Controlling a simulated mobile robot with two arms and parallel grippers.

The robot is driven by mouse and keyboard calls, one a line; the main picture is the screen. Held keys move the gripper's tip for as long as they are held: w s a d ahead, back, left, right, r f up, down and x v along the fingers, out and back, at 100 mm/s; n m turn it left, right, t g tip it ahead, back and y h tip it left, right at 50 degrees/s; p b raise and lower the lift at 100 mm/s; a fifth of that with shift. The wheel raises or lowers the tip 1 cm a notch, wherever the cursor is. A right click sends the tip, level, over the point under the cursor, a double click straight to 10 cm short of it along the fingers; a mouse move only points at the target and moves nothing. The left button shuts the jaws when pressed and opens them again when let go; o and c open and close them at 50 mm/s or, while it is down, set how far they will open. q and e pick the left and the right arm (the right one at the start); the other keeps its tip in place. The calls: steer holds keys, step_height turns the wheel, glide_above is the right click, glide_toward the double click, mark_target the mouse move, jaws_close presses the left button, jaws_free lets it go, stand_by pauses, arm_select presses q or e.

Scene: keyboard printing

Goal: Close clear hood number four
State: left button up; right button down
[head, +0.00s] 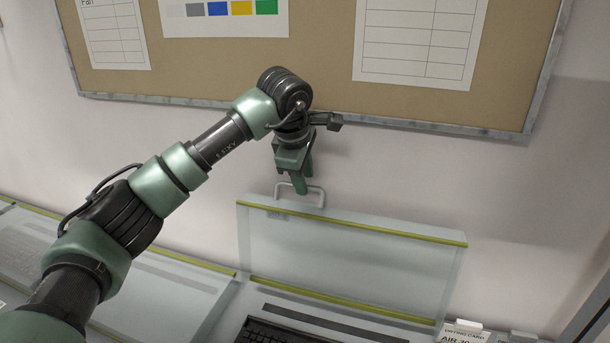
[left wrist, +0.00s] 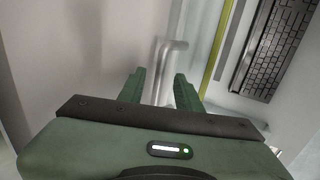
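A clear hood (head: 345,258) with yellow-green edge strips stands raised, nearly upright, in the head view. Its pale handle (head: 312,192) is at the upper left of its top edge. My left gripper (head: 301,187) is at that handle, fingers pointing down. In the left wrist view the two green fingers (left wrist: 163,88) are apart, with the handle (left wrist: 168,60) showing between and beyond them. I cannot tell whether they touch it. A black keyboard (head: 285,333) lies below the open hood, and it also shows in the left wrist view (left wrist: 278,45). My right gripper is not in view.
Another clear hood (head: 160,295) lies lowered at the left, over a keyboard. A small label card reading "AIR" (head: 460,332) stands at the lower right. A corkboard (head: 300,75) with papers hangs on the wall behind my left arm.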

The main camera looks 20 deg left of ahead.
arm_select(q)
steer(key=shift+w+d+f, duration=0.1)
steer(key=shift+w+f, duration=0.1)
steer(key=shift+f, duration=0.4)
jaws_close()
stand_by(1.1)
